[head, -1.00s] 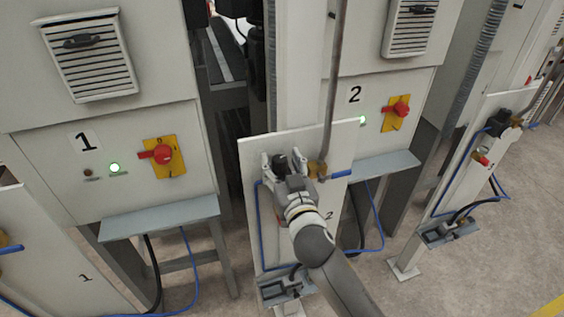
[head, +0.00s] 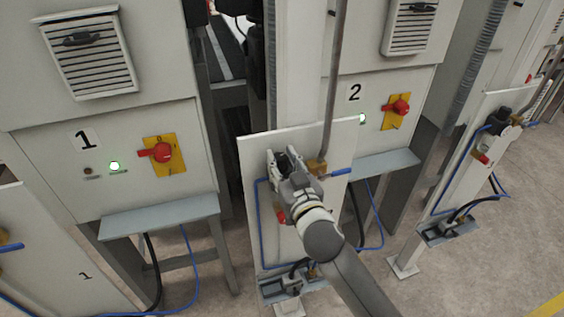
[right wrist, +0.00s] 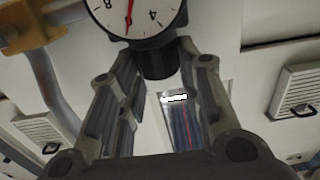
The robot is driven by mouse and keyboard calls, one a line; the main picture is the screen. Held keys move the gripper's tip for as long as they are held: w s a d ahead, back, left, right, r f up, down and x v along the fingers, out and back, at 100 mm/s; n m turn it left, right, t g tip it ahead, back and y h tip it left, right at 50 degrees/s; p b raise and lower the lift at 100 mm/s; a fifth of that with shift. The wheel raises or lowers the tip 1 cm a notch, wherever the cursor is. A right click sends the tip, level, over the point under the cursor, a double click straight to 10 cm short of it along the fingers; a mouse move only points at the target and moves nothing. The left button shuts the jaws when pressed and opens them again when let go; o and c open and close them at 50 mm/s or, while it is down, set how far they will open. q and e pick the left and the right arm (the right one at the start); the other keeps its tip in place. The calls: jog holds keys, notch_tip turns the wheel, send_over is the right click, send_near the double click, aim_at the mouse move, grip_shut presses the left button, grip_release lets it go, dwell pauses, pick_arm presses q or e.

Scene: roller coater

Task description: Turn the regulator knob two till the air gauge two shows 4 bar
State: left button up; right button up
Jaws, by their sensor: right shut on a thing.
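My right gripper (head: 282,156) is at the upper left of the white panel of station two (head: 341,136). In the right wrist view its two fingers (right wrist: 158,68) are shut on the black regulator knob (right wrist: 158,64), one on each side. The round white air gauge (right wrist: 142,14) sits just beyond the knob, and its top is cut off. Its red needle points between the 8 and 4 marks, near where 6 would be. In the head view the gripper hides most of the knob and the gauge dial cannot be read. My left gripper is not in view.
A brass fitting with a blue lever (head: 340,172) sits right of my gripper, below a vertical grey pipe (head: 335,90). A red part (head: 281,215) is on the panel below. Cabinet two has a red switch (head: 398,107). Another panel (head: 462,165) stands at right over open floor.

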jog(key=n+g+y, duration=0.2)
jog(key=y, duration=0.1)
jog(key=d+n+y, duration=0.1)
jog(key=n+y, duration=0.1)
jog(key=shift+w+g, duration=0.25)
jog(key=shift+g, duration=0.15)
jog(key=shift+w+d+n+g+y, duration=0.1)
jog(key=shift+w+n+g+y, duration=0.1)
jog(key=shift+n+g+y, duration=1.3)
jog(key=shift+w+d+n+g+y+b, duration=0.15)
jog(key=shift+n+g+y+b, duration=0.4)
jog(key=shift+n+g+y, duration=0.85)
jog(key=shift+w+n+g+b, duration=0.1)
jog(key=shift+n+g+b, duration=0.25)
jog(key=shift+g, duration=0.95)
jog(key=shift+n+g+y, duration=0.35)
jog(key=shift+g+y, duration=0.05)
jog(key=shift+g, duration=0.2)
jog(key=o, duration=1)
jog(key=shift+r, duration=0.1)
